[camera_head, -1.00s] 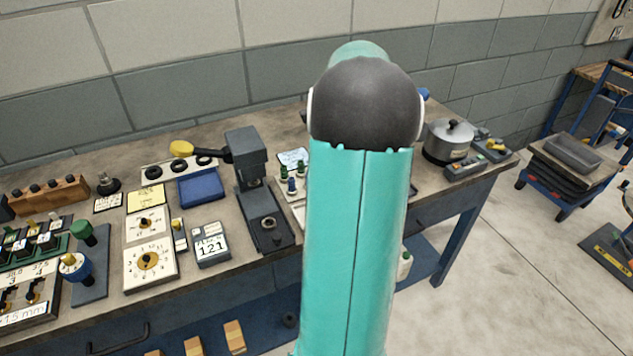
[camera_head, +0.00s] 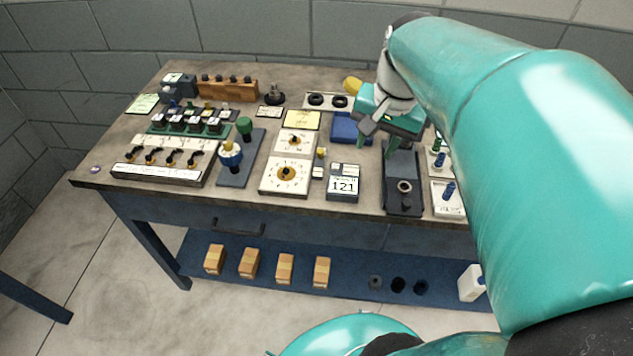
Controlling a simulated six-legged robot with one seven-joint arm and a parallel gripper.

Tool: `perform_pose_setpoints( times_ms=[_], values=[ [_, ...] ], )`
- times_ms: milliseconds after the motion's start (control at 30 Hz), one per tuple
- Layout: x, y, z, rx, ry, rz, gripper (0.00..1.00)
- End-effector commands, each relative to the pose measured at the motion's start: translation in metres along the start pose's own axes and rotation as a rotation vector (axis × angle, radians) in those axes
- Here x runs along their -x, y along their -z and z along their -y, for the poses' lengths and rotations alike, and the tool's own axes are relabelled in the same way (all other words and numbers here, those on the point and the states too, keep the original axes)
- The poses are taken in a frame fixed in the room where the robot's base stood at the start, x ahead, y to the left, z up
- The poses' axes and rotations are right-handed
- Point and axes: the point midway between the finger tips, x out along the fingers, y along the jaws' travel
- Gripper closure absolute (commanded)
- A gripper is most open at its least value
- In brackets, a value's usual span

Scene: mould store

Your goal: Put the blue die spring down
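Small upright blue springs stand in white trays at the right of the bench, beside my arm. One blue spring (camera_head: 449,192) is in the nearer white tray (camera_head: 446,210). Another blue spring (camera_head: 440,160) stands in the farther tray, with a green one (camera_head: 436,144) behind it. I cannot tell which is the task's die spring. My gripper (camera_head: 377,147) is left of these trays, above the bench near the blue tray and the grey press. Its teal fingers are spread, with nothing visible between them. My arm hides the bench's right end.
The grey press (camera_head: 404,207) stands between the dial cards and the white trays. Knobs and racks crowd the left. Wooden blocks (camera_head: 284,267) lie on the lower shelf.

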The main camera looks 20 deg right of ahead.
Motion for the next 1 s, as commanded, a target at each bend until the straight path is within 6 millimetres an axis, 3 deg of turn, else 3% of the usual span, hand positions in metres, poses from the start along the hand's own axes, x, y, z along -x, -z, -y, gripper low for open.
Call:
perform_pose_setpoints(
  times_ms=[33, 200, 400, 567, 1000],
  values=[
    [0.004, -0.022, 0.013, 0.105, 0.011, -0.037, 0.6],
    [0.006, -0.086, 0.039, 0.445, 0.051, -0.161, 0.6],
    [0.002, -0.135, 0.049, 0.73, 0.097, -0.271, 0.6],
    [0.0, -0.146, 0.05, 0.798, 0.107, -0.299, 0.6],
    [0.0, -0.145, 0.05, 0.794, 0.107, -0.298, 0.6]
  ],
)
